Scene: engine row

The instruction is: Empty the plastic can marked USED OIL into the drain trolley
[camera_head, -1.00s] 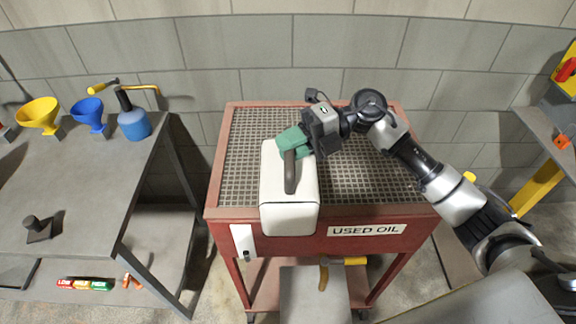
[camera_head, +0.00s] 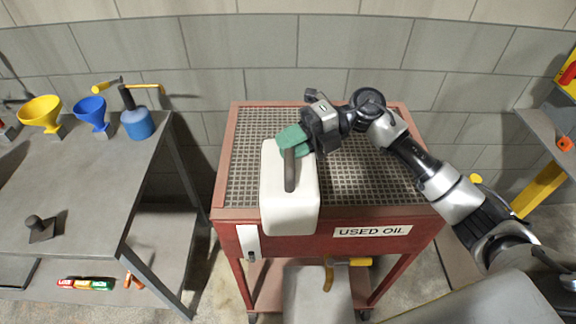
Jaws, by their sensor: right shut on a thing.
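A white plastic can (camera_head: 288,208) with a dark handle (camera_head: 290,172) is over the front left part of the red drain trolley (camera_head: 292,246), and its near end overhangs the front rim. I cannot tell whether it touches the grating (camera_head: 362,178). The only readable USED OIL sign (camera_head: 371,231) is on the trolley's front; no marking shows on the can. My right gripper (camera_head: 293,139), with green fingers, is shut at the far end of the can's handle. The fingers hide that end and any spout there. My left gripper is out of view.
A block wall stands behind the trolley. The right part of the grating is clear under my arm.

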